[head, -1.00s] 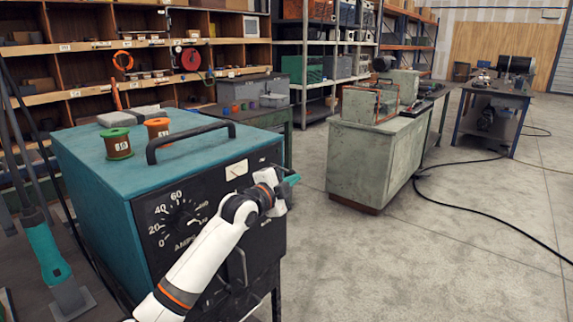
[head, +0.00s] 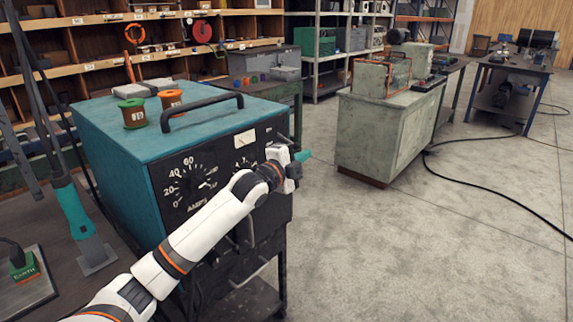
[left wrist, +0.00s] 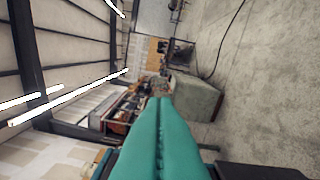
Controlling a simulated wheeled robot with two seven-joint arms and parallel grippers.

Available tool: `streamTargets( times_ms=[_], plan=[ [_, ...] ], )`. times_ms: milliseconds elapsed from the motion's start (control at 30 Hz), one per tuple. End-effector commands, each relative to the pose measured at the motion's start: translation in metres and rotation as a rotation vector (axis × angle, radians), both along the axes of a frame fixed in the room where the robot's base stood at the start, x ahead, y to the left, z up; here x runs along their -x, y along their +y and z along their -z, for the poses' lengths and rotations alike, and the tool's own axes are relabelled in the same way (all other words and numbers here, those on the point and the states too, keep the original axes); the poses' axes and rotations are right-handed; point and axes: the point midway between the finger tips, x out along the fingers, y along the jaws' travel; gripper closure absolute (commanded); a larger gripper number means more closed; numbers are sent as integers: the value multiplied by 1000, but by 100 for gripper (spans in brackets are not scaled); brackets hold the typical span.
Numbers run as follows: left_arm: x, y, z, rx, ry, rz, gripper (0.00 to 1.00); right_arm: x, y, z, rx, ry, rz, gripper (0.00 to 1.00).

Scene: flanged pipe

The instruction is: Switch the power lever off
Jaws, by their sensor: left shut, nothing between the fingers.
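The teal power unit (head: 160,140) stands on a dark cart in the head view, with an amps dial (head: 198,184) and a small white meter (head: 245,138) on its black front panel. My left gripper (head: 304,156) is at the right end of this panel, its teal fingertips pointing right, past the unit's edge. In the left wrist view its teal fingers (left wrist: 160,140) are pressed together with nothing between them. A thin grey piece (head: 284,138) shows just above the gripper; I cannot tell if it is the power lever. My wrist hides part of the panel. My right gripper is out of view.
Two wire spools, one green-rimmed (head: 133,114) and one orange (head: 171,99), stand on the unit beside its black handle (head: 203,112). A green-grey cabinet (head: 375,137) stands to the right. The floor between is clear; a black cable lies farther right.

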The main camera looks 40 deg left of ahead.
Motion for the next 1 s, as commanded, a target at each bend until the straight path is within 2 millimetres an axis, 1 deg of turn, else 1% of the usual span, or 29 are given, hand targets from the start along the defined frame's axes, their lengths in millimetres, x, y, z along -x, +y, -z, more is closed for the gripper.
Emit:
streamTargets(
  times_ms=[33, 100, 167, 300, 400, 600, 1000],
  plan=[
    [10, 1, 5, -5, 5, 0, 100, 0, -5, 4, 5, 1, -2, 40],
    [23, 1, 5, -4, 5, 0, 100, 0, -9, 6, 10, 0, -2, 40],
    [34, 1, 5, -5, 5, 1, 100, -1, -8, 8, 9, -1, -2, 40],
    [57, 1, 4, -4, 5, 1, 100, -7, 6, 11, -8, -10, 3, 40],
    [68, 2, 3, -2, 4, 0, 100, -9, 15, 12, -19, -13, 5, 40],
    [79, 2, 1, 0, 2, -1, 100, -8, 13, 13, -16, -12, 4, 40],
    [79, 2, 1, 0, 2, -1, 100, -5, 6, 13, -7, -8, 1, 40]
  ],
)
